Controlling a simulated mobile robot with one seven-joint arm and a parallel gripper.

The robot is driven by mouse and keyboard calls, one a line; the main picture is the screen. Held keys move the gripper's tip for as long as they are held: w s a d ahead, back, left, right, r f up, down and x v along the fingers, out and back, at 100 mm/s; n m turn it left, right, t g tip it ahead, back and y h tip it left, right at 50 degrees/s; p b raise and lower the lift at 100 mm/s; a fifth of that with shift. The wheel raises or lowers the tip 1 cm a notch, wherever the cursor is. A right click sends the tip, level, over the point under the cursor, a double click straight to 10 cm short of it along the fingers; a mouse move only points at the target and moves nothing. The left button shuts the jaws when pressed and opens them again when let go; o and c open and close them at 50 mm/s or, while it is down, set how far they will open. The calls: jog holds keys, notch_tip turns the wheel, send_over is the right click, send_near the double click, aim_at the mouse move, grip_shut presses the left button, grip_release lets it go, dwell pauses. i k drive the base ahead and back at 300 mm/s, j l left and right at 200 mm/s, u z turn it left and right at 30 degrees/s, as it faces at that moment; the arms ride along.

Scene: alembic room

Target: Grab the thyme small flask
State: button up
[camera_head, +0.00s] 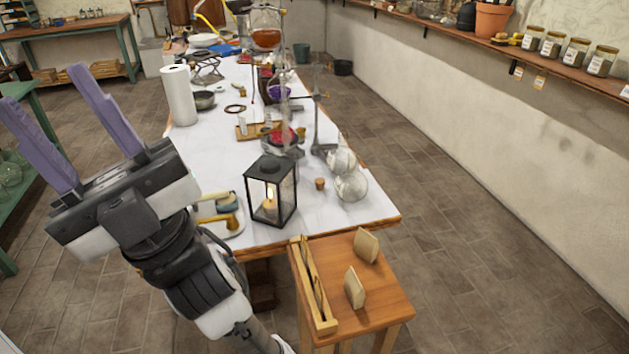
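My gripper (43,88) is at the left of the view, its two purple fingers spread wide and pointing up. It is open and empty, above the floor left of the long white-topped table (215,155). I cannot pick out a flask marked thyme. Several small labelled glass jars (574,55) stand on the wall shelf at upper right, their labels too small to read. Two clear round glass vessels (351,186) sit at the table's near right corner; I see no readable label on them. My gripper is far from both groups.
A black lantern (271,192) and a cork (320,183) stand near the table's front. A small wooden table (377,291) with a rack adjoins it. Glassware on stands fills the middle. The right-hand floor is clear.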

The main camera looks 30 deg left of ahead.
aim_at(351, 186)
jog(key=i+l+u, duration=0.15)
jog(key=l+u, duration=0.25)
jog(key=i+l+u, duration=0.1)
jog(key=l+u, duration=0.3)
jog(key=i+l+u, duration=0.2)
jog(key=l, duration=0.3)
jog(key=k, duration=0.1)
